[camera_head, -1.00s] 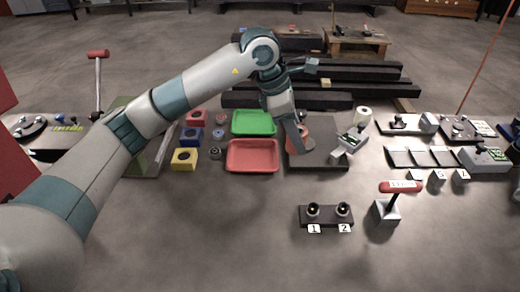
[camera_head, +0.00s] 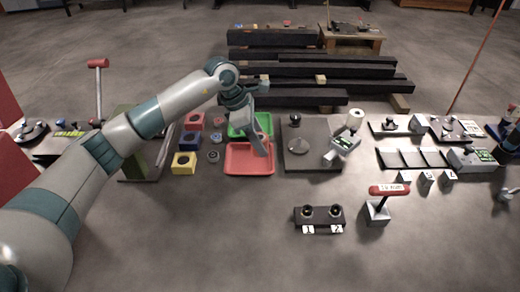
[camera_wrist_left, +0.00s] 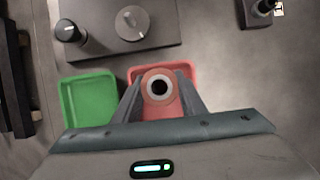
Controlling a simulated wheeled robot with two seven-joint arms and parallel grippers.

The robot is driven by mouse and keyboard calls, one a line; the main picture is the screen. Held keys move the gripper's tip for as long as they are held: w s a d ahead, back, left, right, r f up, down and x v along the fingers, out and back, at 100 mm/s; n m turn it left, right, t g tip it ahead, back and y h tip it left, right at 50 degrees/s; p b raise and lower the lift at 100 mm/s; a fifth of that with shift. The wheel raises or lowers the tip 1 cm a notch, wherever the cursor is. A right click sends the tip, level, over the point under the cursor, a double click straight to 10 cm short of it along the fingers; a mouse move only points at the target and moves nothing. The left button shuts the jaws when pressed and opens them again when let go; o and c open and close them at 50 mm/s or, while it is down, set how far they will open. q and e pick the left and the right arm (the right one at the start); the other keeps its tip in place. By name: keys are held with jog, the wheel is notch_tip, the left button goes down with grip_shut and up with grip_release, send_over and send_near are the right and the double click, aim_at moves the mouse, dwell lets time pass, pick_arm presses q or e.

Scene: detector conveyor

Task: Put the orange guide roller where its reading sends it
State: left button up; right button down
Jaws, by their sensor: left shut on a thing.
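The orange guide roller (camera_wrist_left: 160,88) shows end-on in the left wrist view, a pale ring with a dark hole. My left gripper (camera_wrist_left: 160,95) is shut on it. In the head view my left gripper (camera_head: 264,146) is over the right part of the red tray (camera_head: 250,171); the roller is hard to make out there. The green tray (camera_head: 236,131) lies just behind the red one. The dark plate (camera_head: 322,160) with a bare grey disc and a black knob stands right of the trays. The meter (camera_head: 345,142) has a green screen, too small to read.
Red, blue and yellow blocks (camera_head: 184,162) stand left of the trays. The front table area is mostly clear.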

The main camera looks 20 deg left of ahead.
jog(key=shift+s+d+r, duration=0.1)
